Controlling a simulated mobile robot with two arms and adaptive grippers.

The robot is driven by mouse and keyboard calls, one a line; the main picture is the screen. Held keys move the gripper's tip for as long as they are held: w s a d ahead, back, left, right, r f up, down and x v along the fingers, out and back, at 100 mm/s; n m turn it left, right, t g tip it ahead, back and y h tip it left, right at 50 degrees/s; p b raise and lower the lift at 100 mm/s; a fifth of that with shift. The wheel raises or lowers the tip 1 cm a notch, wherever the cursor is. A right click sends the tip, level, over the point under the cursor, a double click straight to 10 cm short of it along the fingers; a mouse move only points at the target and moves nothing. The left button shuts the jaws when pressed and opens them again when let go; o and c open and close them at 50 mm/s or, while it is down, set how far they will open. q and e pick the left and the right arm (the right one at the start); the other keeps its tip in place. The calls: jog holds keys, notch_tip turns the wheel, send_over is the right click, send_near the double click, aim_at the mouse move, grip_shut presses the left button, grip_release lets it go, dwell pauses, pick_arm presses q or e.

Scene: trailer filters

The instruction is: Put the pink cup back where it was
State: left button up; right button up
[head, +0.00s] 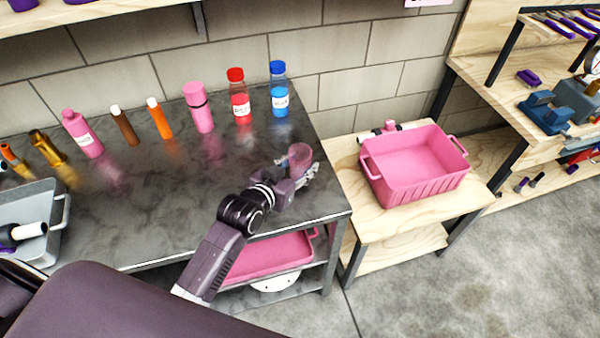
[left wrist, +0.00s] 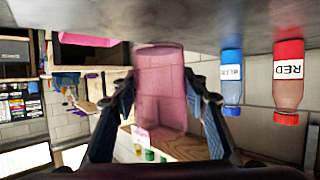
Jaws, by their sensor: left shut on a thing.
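The pink cup (head: 300,155) is translucent and sits at the right end of the dark metal table (head: 190,215). My left gripper (head: 304,174) is shut on it. In the left wrist view the pink cup (left wrist: 163,88) is between the two fingers of my left gripper (left wrist: 163,95), one on each side. That view is upside down, with the tabletop along the top and one end of the cup close to it. I cannot tell whether the cup touches the tabletop. My right gripper is not in view.
Behind the cup stand a blue bottle (head: 279,92), a red bottle (head: 239,98), a pink canister (head: 197,108) and other bottles. A pink bin (head: 415,170) is on the wooden stand at right. A grey tray (head: 45,225) is at left. The table middle is clear.

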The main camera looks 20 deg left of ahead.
aim_at(295, 178)
pick_arm(q)
jog(key=shift+f, duration=1.75)
jog(key=shift+f, duration=0.1)
jog(key=o, duration=1.3)
jog(key=shift+c, duration=0.2)
jog(key=v, duration=1.1)
jog(key=shift+b, duration=0.35)
jog(key=shift+s+r, duration=0.4)
jog(key=shift+s, duration=0.1)
